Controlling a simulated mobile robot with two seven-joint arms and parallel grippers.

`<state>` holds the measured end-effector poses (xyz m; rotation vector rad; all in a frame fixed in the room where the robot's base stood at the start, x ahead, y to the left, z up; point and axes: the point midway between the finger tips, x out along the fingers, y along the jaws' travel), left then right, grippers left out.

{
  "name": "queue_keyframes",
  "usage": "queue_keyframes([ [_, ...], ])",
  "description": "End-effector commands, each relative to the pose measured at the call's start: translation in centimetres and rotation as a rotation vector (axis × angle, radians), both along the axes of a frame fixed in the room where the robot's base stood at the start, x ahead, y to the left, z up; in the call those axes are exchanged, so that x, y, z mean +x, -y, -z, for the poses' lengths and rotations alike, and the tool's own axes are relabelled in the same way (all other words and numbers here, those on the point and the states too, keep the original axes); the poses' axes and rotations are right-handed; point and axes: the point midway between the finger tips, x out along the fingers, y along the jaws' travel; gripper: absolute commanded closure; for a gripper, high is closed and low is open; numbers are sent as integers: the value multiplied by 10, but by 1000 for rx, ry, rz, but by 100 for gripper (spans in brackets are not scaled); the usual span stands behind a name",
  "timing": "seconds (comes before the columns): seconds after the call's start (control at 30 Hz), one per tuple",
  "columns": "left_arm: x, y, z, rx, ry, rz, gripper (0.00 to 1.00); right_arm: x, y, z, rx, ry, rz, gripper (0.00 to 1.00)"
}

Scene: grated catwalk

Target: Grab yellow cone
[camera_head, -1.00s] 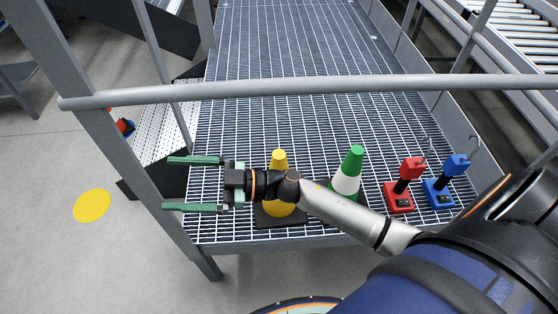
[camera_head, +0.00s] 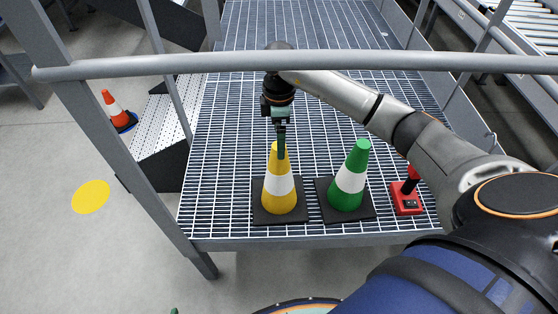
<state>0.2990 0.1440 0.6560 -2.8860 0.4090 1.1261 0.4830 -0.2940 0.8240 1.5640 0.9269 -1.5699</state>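The yellow cone (camera_head: 279,197) with a white band stands upright on its black square base, near the front edge of the grated catwalk (camera_head: 216,214). My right gripper (camera_head: 281,150) points down at the cone's top, and a finger overlaps the tip in the picture. The fingers are seen edge-on, so I cannot tell whether they are open or shut, or whether they touch the cone. A small green tip (camera_head: 175,311) at the bottom edge looks like a finger of my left gripper; the rest is out of view.
A green cone (camera_head: 347,190) with a white band stands close to the right of the yellow cone. A red device (camera_head: 406,198) is further right, partly hidden by my arm. A grey rail (camera_head: 180,64) crosses above the catwalk. An orange cone (camera_head: 113,104) stands at the left.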

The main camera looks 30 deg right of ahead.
Motion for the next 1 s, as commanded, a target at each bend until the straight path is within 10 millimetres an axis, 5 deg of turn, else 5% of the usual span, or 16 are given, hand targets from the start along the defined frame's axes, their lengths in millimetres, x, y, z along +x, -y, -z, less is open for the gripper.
queue_keyframes([
  [0.6, -1, 2, 7, 0, -9, 5, 28, 2, 1, 74, 4, 0, -3, 0],
  [0.87, 0, 2, 6, 0, -9, 6, 28, 3, 1, 78, 4, 1, -3, 0],
  [1.0, 0, 3, 6, -1, -7, 7, 28, 3, 1, 77, 4, 1, -3, 12],
])
